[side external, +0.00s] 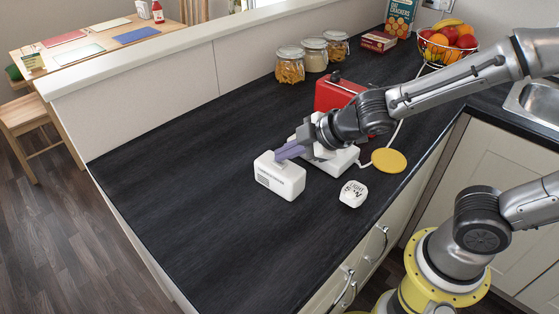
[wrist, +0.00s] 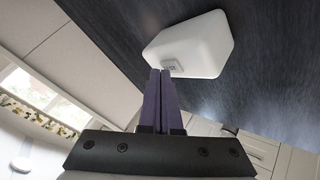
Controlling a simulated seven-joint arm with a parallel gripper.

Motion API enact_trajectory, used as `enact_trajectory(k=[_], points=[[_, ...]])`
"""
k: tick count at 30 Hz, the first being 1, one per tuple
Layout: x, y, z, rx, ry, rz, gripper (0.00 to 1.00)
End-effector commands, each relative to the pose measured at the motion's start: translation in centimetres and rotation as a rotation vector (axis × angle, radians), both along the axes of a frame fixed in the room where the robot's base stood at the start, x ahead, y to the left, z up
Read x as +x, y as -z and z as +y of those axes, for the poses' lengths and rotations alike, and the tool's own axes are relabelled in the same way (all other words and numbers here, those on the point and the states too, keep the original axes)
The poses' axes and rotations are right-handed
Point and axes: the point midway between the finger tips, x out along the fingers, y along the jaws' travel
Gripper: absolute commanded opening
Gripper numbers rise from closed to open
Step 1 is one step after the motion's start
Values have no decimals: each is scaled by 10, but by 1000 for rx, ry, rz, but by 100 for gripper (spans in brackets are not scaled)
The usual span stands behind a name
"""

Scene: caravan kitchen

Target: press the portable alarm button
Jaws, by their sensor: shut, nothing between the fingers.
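The portable alarm appears to be the white box (side external: 279,178) with a dark grille on its front, standing on the dark worktop. It also shows in the wrist view (wrist: 195,45), filling the upper middle. A small grey button-like patch (wrist: 170,65) shows on it, right at my fingertips. My gripper (side external: 279,152) is shut and empty, its purple fingers together and tilted down at the box's upper face. In the wrist view the fingertips (wrist: 161,72) overlap the box's near edge beside the patch. I cannot tell whether they touch it or whether the button is pressed.
A white device (side external: 333,161) stands partly behind my gripper, near a yellow disc (side external: 389,160). A white block with black marks (side external: 353,194) lies near the front edge. A red toaster (side external: 335,92), jars (side external: 290,67) and a fruit basket (side external: 448,43) stand behind. The left worktop is clear.

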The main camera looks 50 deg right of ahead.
Motion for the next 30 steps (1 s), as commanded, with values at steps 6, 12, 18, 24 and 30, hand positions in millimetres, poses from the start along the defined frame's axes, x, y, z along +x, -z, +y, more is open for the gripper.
enact_trajectory(k=[6, 12, 18, 24, 30], points=[[0, 1, 0, 0, 0, 0, 0], [0, 3, 0, -1, 0, 0, 0], [0, 5, 0, -1, -1, 1, 0], [-1, -1, 0, -2, 0, 3, 0], [-1, -7, 0, -1, 0, 3, 0]])
